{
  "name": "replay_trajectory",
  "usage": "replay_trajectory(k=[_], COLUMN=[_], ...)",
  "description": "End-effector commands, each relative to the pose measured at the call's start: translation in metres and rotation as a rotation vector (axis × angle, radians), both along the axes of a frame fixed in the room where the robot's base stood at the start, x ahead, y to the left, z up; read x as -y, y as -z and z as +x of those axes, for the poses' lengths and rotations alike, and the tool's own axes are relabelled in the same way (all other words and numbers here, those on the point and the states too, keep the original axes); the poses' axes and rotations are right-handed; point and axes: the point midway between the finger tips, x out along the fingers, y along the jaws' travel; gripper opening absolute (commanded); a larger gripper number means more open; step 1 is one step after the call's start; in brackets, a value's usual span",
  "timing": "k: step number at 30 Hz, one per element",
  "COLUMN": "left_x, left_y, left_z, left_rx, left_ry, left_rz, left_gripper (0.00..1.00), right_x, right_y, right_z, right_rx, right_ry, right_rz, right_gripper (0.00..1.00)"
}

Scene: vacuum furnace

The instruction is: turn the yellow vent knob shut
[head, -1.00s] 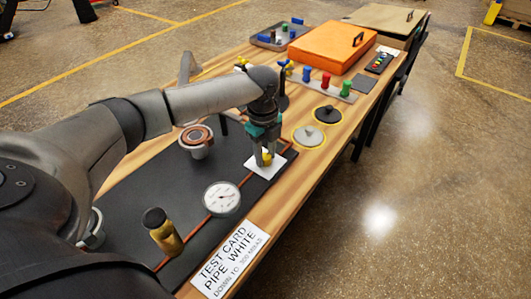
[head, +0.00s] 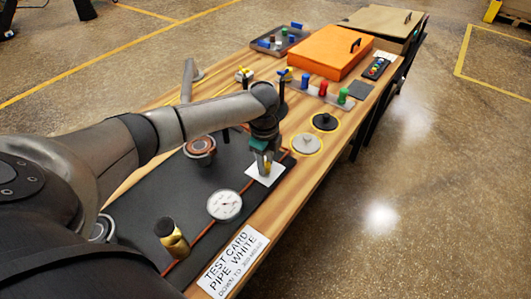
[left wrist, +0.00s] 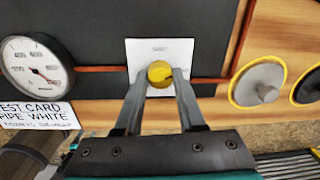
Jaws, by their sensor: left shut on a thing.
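The yellow vent knob (left wrist: 160,73) stands on a white square plate (left wrist: 148,48) on the copper-coloured pipe line. In the head view the knob (head: 267,165) is mostly hidden by my gripper. My left gripper (left wrist: 160,82) is shut on the knob, one finger on each side of it. It also shows in the head view (head: 264,166), reaching down from above. My right gripper is not in view.
A round dial gauge (head: 224,205) and a brass cylinder with a dark cap (head: 172,238) stand nearby. A test card (head: 233,262) lies at the front edge. Grey (head: 306,143) and black (head: 325,121) lids lie to the right, with an orange box (head: 325,50) beyond.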

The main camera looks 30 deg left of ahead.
Motion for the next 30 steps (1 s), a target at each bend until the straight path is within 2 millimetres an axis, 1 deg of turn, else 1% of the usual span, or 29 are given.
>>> replay_trajectory(k=[1, 3, 12, 21, 30], left_x=[0.001, 0.001, 0.001, 0.001, 0.001], left_y=[-0.006, -0.006, -0.004, -0.003, -0.002], left_z=[-0.001, -0.001, -0.001, 0.000, 0.001], left_rx=[-0.005, -0.005, -0.005, -0.004, -0.004], left_ry=[-0.045, -0.110, -0.396, -0.682, -0.958], left_rz=[-0.001, -0.001, 0.001, 0.000, 0.002], left_gripper=[0.00, 0.00, 0.00, 0.00, 0.00], right_x=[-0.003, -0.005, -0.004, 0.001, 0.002], right_y=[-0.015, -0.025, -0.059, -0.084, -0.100], right_z=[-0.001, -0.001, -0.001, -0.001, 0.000], right_rx=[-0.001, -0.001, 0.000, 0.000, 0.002], right_ry=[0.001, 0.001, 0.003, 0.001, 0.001], right_rz=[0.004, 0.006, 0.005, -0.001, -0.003], right_gripper=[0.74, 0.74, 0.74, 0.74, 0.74])
